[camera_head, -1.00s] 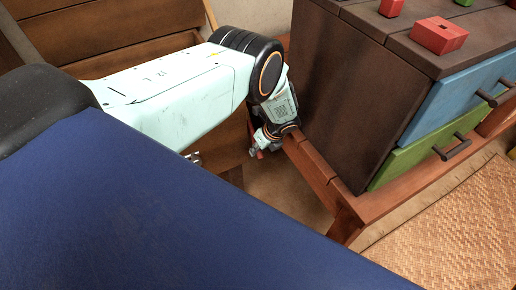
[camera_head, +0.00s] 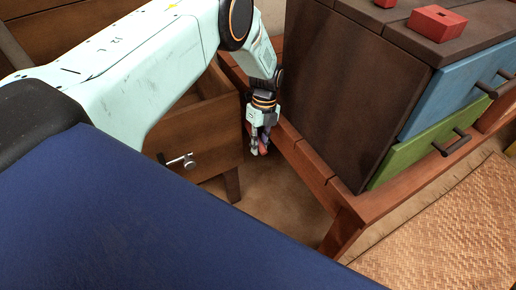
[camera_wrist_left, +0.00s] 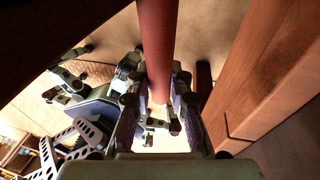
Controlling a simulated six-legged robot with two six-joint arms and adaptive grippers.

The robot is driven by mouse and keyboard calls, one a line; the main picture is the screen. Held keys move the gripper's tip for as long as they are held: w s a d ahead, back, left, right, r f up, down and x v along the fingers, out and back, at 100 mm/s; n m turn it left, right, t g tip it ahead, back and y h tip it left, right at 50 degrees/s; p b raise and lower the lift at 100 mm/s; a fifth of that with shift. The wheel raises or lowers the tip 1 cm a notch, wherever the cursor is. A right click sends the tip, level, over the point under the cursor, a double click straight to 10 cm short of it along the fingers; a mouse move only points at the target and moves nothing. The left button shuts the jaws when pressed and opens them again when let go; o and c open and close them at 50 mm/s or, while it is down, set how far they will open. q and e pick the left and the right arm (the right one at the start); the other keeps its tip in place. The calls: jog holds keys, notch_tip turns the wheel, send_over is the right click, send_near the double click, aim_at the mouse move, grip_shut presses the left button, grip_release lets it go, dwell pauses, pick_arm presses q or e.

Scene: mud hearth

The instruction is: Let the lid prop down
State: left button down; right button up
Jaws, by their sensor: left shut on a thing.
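My left gripper (camera_head: 260,141) hangs pointing down between the wooden chest (camera_head: 200,135) and the low table frame (camera_head: 310,165). Its fingers are shut on a reddish rod, which looks like the lid prop; only a small red part (camera_head: 264,143) shows between them in the head view. In the left wrist view the rod (camera_wrist_left: 158,45) runs from the top edge down between the fingers of my left gripper (camera_wrist_left: 157,125). The rod's far end is out of view. A wooden panel (camera_head: 75,25), perhaps the raised lid, stands behind my arm. My right gripper is out of view.
A metal knob or latch (camera_head: 182,160) sticks out from the chest front. A dark cabinet (camera_head: 335,90) with blue and green drawers stands close to the gripper's right, with red blocks (camera_head: 439,23) on top. A woven mat (camera_head: 450,230) lies at lower right.

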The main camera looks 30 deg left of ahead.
pick_arm(q)
jog(key=shift+d+r+g+h, duration=0.1)
jog(key=shift+r+g+h, duration=0.2)
jog(key=shift+r+h, duration=0.3)
jog(key=shift+r, duration=0.1)
jog(key=c, duration=1.2)
grip_release()
jog(key=v, duration=1.2)
jog(key=shift+d, duration=0.1)
